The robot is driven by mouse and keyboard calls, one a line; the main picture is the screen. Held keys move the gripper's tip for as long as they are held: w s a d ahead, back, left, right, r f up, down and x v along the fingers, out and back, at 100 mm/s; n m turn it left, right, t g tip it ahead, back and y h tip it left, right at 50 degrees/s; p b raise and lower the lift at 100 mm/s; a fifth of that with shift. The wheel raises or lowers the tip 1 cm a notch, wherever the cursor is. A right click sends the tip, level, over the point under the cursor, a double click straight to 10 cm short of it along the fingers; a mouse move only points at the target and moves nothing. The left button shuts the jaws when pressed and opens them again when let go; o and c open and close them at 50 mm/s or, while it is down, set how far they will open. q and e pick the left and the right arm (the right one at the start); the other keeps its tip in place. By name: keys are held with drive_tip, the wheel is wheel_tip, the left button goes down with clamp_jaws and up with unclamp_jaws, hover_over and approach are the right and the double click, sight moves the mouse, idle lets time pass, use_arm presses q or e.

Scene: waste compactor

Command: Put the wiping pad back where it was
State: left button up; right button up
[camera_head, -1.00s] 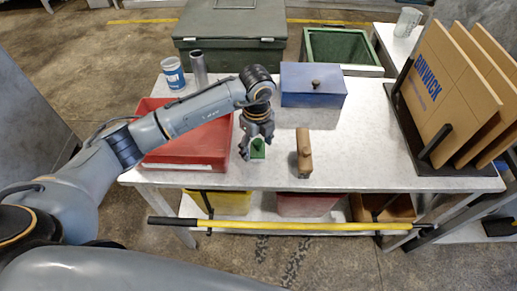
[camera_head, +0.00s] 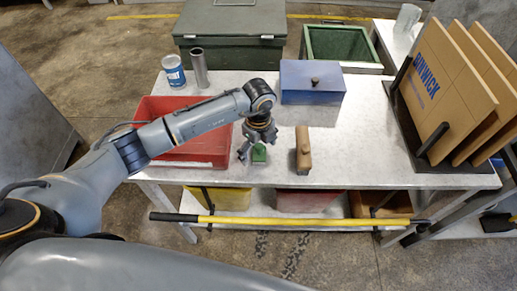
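My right gripper is not in view.
The red tray (camera_head: 184,160) lies to the left, under my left arm. The brown block (camera_head: 303,150) stands close on the right. A blue box (camera_head: 312,85), a metal cup (camera_head: 200,68) and a white-blue can (camera_head: 173,72) stand behind. Cardboard panels (camera_head: 452,85) stand in a rack at right.

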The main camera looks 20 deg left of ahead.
sight(259, 146)
use_arm(q)
drive_tip(key=shift+r, duration=0.45)
wheel_tip(259, 146, up, 10)
drive_tip(key=b, duration=0.3)
drive_tip(key=shift+r, duration=0.7)
